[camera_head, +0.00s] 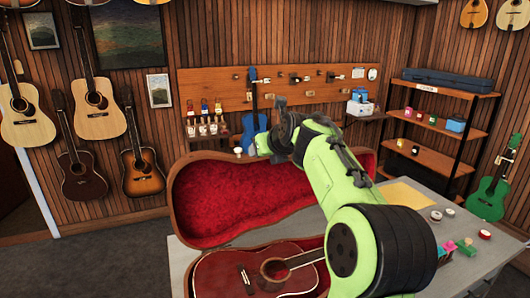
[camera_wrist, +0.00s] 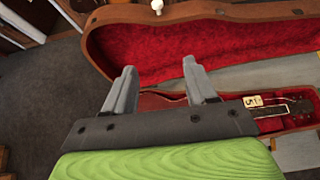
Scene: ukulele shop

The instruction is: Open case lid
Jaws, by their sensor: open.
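The brown case with red plush lining lies on the grey table. Its lid (camera_head: 230,205) stands raised and tilted back, with the red inside facing me; the lid also shows in the wrist view (camera_wrist: 170,48). A dark red ukulele (camera_head: 228,274) lies in the case's lower part, and part of it shows in the wrist view (camera_wrist: 155,101). My gripper (camera_head: 278,104) is up by the lid's top edge, partly hidden by my green arm. In the wrist view my gripper (camera_wrist: 160,68) has its two fingers spread, with nothing seen between them.
The grey table (camera_head: 465,265) has a yellow sheet (camera_head: 402,194) and small round items at the right. A shelf rack (camera_head: 435,118) stands behind on the right. Guitars hang on the left wall. Grey floor (camera_wrist: 40,100) lies left of the case.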

